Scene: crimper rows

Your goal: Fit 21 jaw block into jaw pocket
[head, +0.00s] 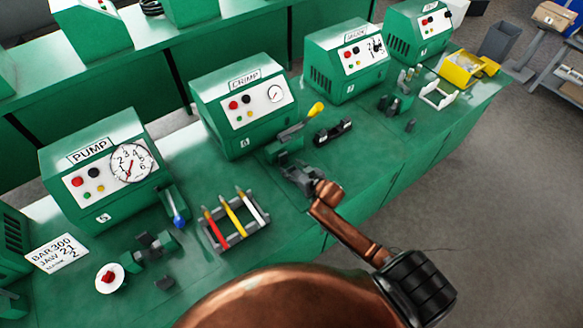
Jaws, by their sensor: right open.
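My right gripper (299,176) is open over the green bench, near the front of the CRIMP machine (243,105). No object shows between its fingers. Just behind it stands a green and dark fixture (285,152) with a yellow-knobbed lever; a pocket in it cannot be made out. A black rack (333,132) with small dark pieces lies to the right of the fixture. A small loose dark block (165,283) lies at the front left. No number 21 is readable on any block. My left gripper is not in view.
A card reading BAR 300, JAW 21 (57,253) lies at the left by the PUMP machine (105,170). A rack with red, yellow and white tools (234,220) stands left of my gripper. A red button on a white disc (110,278) sits front left. A yellow bin (461,68) stands far right.

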